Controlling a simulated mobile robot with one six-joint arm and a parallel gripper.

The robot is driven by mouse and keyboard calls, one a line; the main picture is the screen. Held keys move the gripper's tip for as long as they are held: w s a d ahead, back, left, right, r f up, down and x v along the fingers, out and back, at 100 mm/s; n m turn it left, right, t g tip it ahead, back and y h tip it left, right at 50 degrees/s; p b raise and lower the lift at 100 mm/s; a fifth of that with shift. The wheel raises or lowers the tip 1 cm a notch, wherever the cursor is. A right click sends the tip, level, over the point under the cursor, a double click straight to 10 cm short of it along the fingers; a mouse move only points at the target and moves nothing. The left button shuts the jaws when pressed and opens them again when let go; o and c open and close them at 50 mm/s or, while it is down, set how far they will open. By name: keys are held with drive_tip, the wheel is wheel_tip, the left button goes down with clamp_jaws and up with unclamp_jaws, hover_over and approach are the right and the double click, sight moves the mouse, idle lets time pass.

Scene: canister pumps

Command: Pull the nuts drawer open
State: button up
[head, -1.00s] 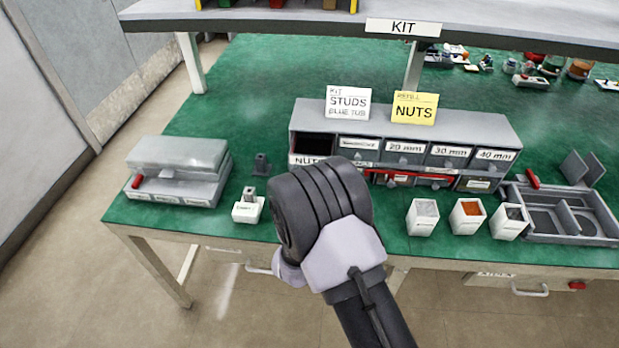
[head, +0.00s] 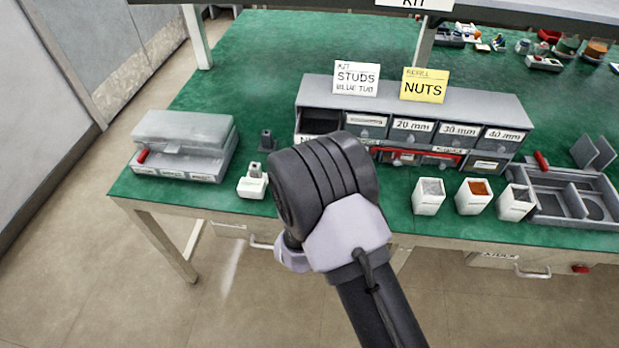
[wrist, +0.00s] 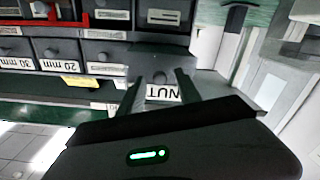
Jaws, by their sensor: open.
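The nuts drawer (head: 318,122) is at the top left of the grey drawer cabinet. In the head view its dark inside shows and its front stands out from the neighbouring fronts, so it looks partly open. My arm hides part of its label. The wrist view is upside down; there the drawer front carries a white NUTS label (wrist: 164,93), partly hidden. My gripper (wrist: 159,84) is open, its two fingers at either side of that label. Whether they touch the drawer or its handle I cannot tell. In the head view my wrist hides the fingers.
Neighbouring drawers (head: 412,127) are marked 20, 30 and 40 mm. A yellow NUTS card (head: 424,86) and a white STUDS card (head: 357,78) stand on top. White tubs (head: 429,196) stand right of my arm; a grey case (head: 183,145) lies left.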

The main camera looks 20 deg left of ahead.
drive_tip(key=v, duration=1.6)
drive_tip(key=shift+s+p, duration=0.3)
drive_tip(key=shift+p, duration=0.05)
drive_tip(key=w+d+r+m+g+h, duration=0.2)
drive_tip(key=w+d+r+m+g, duration=0.4)
drive_tip(key=w+d+r+m, duration=0.45)
drive_tip(key=s+d+r+g, duration=0.2)
drive_tip(key=s+d+r, duration=0.2)
drive_tip(key=s+d, duration=0.4)
drive_tip(key=s+d+r+g, duration=0.3)
drive_tip(key=s+d+r, duration=0.2)
drive_tip(key=s, duration=0.9)
drive_tip(key=d, duration=0.3)
drive_tip(key=shift+d+g, duration=0.3)
